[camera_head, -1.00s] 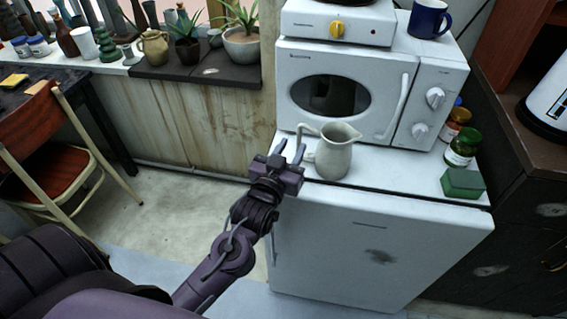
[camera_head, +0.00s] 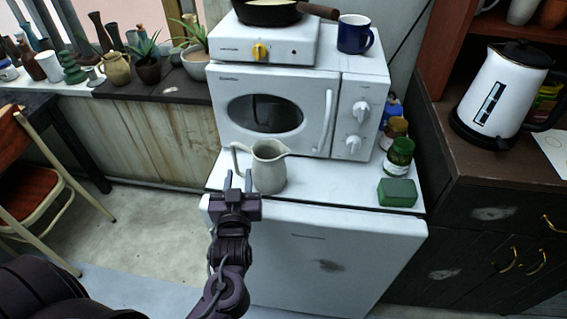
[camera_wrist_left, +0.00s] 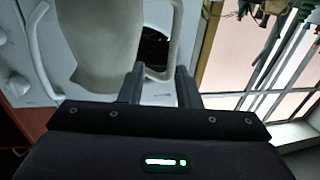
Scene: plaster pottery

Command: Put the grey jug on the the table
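The grey jug (camera_head: 269,168) stands upright on the white fridge top, in front of the microwave, with its handle to the left. It also shows large in the left wrist view (camera_wrist_left: 100,45). My left gripper (camera_head: 238,180) is open at the jug's handle side. In the left wrist view its fingers (camera_wrist_left: 160,84) are apart, with the lower handle between or just beyond them; I cannot tell whether they touch it. A dark table (camera_head: 82,155) is partly visible at the far left, behind a chair. My right gripper is out of view.
The microwave (camera_head: 270,112) stands close behind the jug. A green box (camera_head: 397,192) and several jars (camera_head: 399,157) are to its right on the fridge top. A wooden chair (camera_head: 28,180) stands by the table. Potted plants (camera_head: 147,68) line the ledge.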

